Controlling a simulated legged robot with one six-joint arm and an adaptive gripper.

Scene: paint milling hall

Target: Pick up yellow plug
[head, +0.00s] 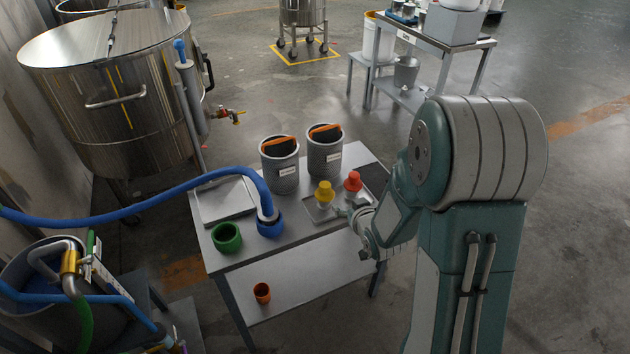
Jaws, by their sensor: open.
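The yellow plug (325,192) stands upright on a small pale plate on the grey table, left of a red plug (353,181). My gripper (350,213) is at the table's front right edge, just right of and nearer than the yellow plug. It is open and appears apart from the plug. The fingers are small in this view, and part of my gripper is hidden behind my own arm.
Two grey canisters (281,178) with orange handles stand behind the plugs. An orange cup (262,292) sits on the lower shelf. A steel tank (120,100) stands at left.

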